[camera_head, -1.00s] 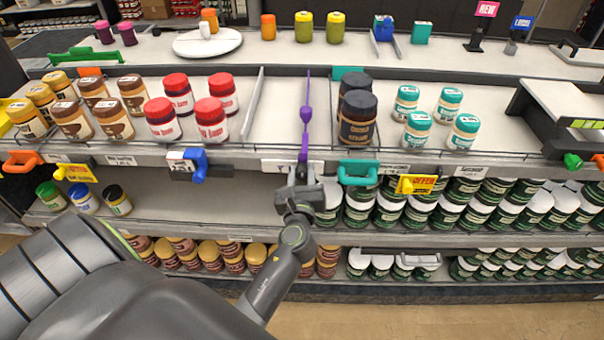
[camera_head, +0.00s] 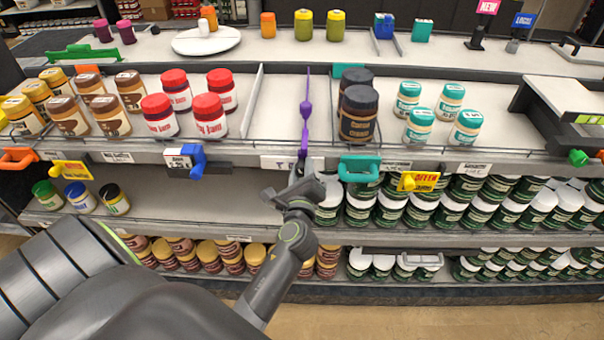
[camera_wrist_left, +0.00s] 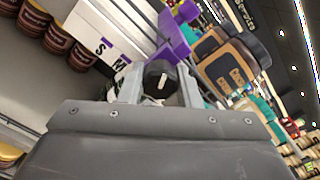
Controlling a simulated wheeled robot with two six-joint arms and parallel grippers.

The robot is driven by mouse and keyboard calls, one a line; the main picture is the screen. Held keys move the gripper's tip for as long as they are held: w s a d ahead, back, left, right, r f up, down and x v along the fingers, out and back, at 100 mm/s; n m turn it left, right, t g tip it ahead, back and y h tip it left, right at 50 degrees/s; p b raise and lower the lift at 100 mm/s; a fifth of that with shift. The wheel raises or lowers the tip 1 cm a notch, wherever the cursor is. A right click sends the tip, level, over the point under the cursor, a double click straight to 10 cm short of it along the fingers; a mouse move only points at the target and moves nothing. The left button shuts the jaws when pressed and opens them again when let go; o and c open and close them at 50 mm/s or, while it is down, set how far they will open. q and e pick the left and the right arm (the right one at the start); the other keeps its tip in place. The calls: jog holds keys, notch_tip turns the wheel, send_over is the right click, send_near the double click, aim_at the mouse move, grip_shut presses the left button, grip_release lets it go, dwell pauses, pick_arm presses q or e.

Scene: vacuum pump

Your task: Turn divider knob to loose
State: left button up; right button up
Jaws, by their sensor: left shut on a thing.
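The purple divider (camera_head: 305,113) stands upright on the top shelf, between an empty lane and the dark jars. Its black knob (camera_wrist_left: 160,76) with a white mark shows in the left wrist view at the divider's front end, with the purple part (camera_wrist_left: 173,40) just behind it. My left gripper (camera_head: 301,177) is at the shelf's front edge, below the divider, and is rolled to a tilt. In the left wrist view its two fingers (camera_wrist_left: 159,88) sit on both sides of the knob and are shut on it. In the head view the gripper hides the knob. My right gripper is not in view.
Dark jars (camera_head: 358,113) stand just right of the divider, and red-lidded jars (camera_head: 210,116) stand to its left. A teal clip (camera_head: 359,168) and a blue clip (camera_head: 198,160) stick out from the shelf edge. Green jars fill the shelf below.

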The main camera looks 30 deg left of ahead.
pick_arm(q)
jog(key=n+b, duration=0.2)
jog(key=n, duration=0.3)
jog(key=shift+f+n, duration=0.1)
jog(key=shift+n, duration=0.2)
jog(key=shift+n+b, duration=1.05)
jog(key=shift+n, duration=0.75)
jog(key=o, duration=1)
